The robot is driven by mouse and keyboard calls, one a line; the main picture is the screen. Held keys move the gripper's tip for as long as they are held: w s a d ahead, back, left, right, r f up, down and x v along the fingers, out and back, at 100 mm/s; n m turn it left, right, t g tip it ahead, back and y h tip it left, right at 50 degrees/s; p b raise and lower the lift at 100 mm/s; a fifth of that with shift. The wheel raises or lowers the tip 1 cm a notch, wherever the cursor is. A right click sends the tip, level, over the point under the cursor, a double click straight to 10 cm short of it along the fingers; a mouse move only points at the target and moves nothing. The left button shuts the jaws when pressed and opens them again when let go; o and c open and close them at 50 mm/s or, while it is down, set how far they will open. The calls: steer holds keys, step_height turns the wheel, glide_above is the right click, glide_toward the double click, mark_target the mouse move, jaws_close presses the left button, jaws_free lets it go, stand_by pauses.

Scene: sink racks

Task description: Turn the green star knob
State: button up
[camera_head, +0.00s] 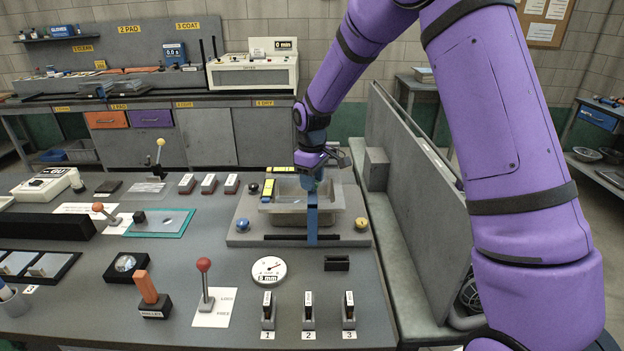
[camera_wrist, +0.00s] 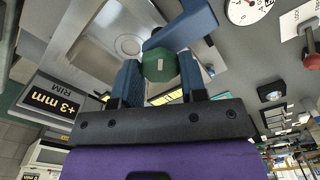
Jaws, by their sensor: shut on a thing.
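The green star knob (camera_wrist: 158,66) shows in the wrist view as a dark green, many-sided knob with a pale mark on its face. My gripper (camera_wrist: 159,78) has one blue finger on each side of it and is shut on it. In the head view my gripper (camera_head: 310,180) points down over the grey basin (camera_head: 338,223), and I cannot make out the knob there. A blue bar (camera_head: 312,222) stands below my gripper across the basin's front. The bar also shows beyond the knob in the wrist view (camera_wrist: 183,25).
A round gauge (camera_head: 269,270), a red-ball lever (camera_head: 204,266) and several numbered switches (camera_head: 308,311) stand in front. A grey upright panel (camera_head: 415,190) is to the right.

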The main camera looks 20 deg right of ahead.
steer(key=m, duration=0.5)
steer(key=shift+w+m, duration=0.1)
steer(key=shift+m, duration=1.9)
steer(key=shift+r, duration=0.1)
steer(key=o, duration=0.9)
steer(key=shift+o, duration=0.2)
step_height(320, 180, up, 11)
